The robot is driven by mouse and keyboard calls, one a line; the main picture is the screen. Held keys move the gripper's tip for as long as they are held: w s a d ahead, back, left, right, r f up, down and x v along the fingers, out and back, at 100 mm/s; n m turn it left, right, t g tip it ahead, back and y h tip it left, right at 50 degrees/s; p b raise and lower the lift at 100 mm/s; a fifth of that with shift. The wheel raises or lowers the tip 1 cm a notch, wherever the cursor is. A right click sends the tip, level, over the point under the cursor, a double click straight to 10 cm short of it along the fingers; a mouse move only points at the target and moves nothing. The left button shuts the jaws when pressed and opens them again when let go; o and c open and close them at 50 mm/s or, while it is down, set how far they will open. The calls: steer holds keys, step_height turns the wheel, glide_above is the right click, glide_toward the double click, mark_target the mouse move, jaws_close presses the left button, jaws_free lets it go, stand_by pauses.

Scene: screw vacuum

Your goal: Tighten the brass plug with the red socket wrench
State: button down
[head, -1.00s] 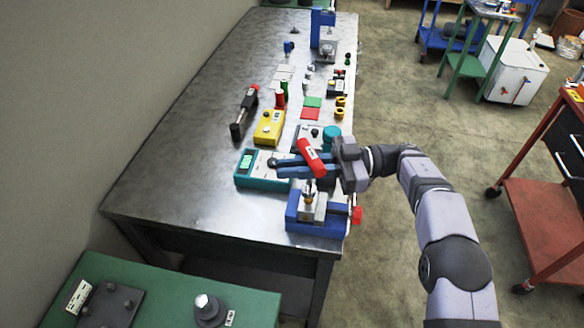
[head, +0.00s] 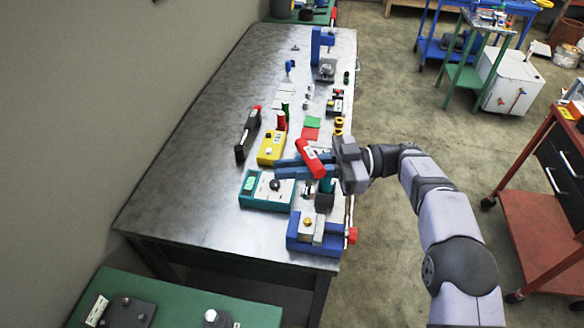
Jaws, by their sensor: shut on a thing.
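My gripper (head: 305,168), with blue fingers, is shut on the red handle of the socket wrench (head: 311,158). The handle is tilted, its upper end toward the left. The brass plug (head: 308,222) is a small yellowish spot on the grey block held in the blue vise (head: 302,238) at the table's near right end. My gripper shows above the vise in the picture, and the wrench appears apart from the plug. The wrench's socket end cannot be told clearly among the parts below the fingers.
A teal meter (head: 260,198) lies left of the vise. A dark cylinder (head: 324,202) shows just behind the vise. Farther back are a yellow box (head: 271,148), a black tool (head: 248,135), a red pad (head: 311,134) and a green pad (head: 313,121). The table's left side is clear.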

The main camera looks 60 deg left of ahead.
mark_target(303, 187)
step_height(303, 187, up, 5)
steer(key=s+m+y+p, duration=0.1)
steer(key=p, duration=0.4)
steer(key=w+a+f+m+t+y, duration=0.1)
steer(key=w+f+m+t+y, duration=0.2)
steer(key=f, duration=0.7)
steer(key=m+t+y, duration=0.2)
steer(key=t+y, duration=0.1)
steer(key=t, duration=0.1)
steer(key=shift+w+a+f+m, duration=0.15)
steer(key=shift+a+f+m, duration=0.15)
steer(key=shift+a, duration=0.1)
steer(key=shift+f, duration=0.15)
steer(key=shift+f+b, duration=2.4)
steer(key=shift+f, duration=0.25)
steer(key=shift+f+b, duration=0.8)
steer(key=shift+b, duration=0.1)
steer(key=shift+s+d+n+g+h+b, duration=0.2)
steer(key=shift+n+g+h+b, duration=0.55)
steer(key=shift+g+b, duration=0.3)
steer(key=shift+s+d+n+g+h+b, duration=0.1)
steer(key=shift+s+n+g+h+b, duration=0.1)
steer(key=shift+n+g+h+b, duration=0.6)
steer(key=shift+g, duration=0.25)
steer(key=shift+r+p, duration=1.4)
steer(key=shift+r, duration=1.2)
